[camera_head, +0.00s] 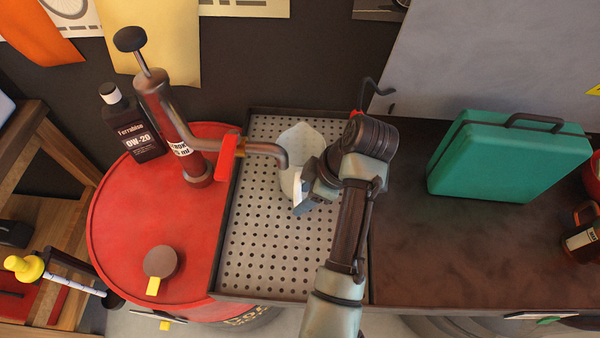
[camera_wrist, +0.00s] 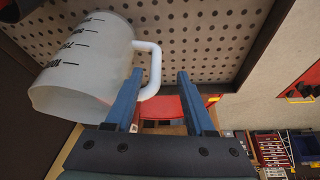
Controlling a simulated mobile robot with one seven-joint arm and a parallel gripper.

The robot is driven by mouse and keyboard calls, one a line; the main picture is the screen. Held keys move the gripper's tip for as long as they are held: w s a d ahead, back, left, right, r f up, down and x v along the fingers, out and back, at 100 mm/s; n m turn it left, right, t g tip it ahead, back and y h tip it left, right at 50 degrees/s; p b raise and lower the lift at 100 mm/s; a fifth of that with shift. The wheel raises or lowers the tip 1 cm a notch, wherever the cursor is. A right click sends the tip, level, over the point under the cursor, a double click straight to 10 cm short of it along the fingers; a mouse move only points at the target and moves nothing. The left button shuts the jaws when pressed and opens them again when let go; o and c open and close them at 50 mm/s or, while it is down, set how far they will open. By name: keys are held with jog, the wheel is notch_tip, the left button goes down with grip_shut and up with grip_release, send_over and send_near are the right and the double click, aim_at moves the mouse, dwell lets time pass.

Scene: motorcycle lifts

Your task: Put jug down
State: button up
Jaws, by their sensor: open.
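A whitish translucent jug (camera_head: 297,150) stands on the perforated tray (camera_head: 262,255), close to the pump's spout. In the wrist view the jug (camera_wrist: 85,70) shows dark measuring marks, and its white handle (camera_wrist: 155,68) reaches between my fingertips, closer to the left finger. My gripper (camera_wrist: 160,78) is open, its blue fingers apart, with a gap between the handle and the right finger. In the head view my gripper (camera_head: 302,188) is at the jug's lower right side, and my arm partly hides the jug. The jug's contact with the tray is not clearly visible.
A pump (camera_head: 170,120) with a bent spout stands on the red drum (camera_head: 120,225), left of the tray. A black oil bottle (camera_head: 132,125) is behind it. A green case (camera_head: 507,160) stands on the brown bench right of my arm. The tray's front is clear.

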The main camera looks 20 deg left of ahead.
aim_at(297, 201)
jog(key=x, duration=0.1)
jog(key=p+x, duration=0.1)
jog(key=x, duration=0.2)
jog(key=shift+w+a+f, duration=0.1)
jog(key=shift+w+f, duration=0.15)
jog(key=shift+f, duration=0.15)
jog(key=shift+c, duration=0.3)
grip_shut()
dwell(0.8)
